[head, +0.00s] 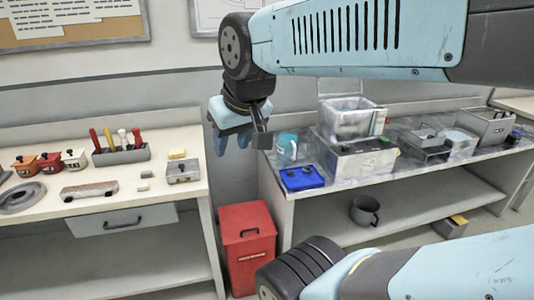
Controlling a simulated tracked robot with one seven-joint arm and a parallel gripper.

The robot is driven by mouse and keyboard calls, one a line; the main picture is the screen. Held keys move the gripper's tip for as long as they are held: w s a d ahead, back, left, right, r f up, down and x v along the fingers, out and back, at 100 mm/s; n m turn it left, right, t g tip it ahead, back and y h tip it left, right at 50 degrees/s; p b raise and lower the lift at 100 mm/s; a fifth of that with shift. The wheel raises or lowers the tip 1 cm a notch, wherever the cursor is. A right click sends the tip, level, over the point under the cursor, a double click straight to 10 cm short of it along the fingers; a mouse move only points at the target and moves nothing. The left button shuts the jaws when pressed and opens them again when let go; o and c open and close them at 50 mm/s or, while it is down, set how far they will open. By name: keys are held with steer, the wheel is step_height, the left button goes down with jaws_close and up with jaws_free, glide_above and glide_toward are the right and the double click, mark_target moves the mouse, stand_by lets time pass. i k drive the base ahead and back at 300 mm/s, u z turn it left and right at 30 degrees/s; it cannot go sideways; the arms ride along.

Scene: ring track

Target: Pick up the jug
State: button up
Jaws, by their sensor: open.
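Two vessels could be the jug. A teal vessel with a pale handle (287,147) stands upright near the left end of the right bench, behind a blue box. A dark grey pot-like vessel with a side handle (364,210) stands on the right bench's lower shelf. My gripper (238,141) hangs in the air over the gap between the two benches, pointing down. It is open and holds nothing. It appears left of the teal vessel, apart from it, and well above the grey vessel.
The right bench (345,182) also carries a clear bin (348,118), a grey case (358,160) and the blue box (301,178). A red lidded bin (248,245) stands between the benches. The left bench (130,211) holds tools and small boxes. Both lower shelves have free room.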

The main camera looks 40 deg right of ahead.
mark_target(288, 146)
steer(key=z, duration=0.2)
steer(key=i, duration=0.9)
steer(key=u, duration=0.1)
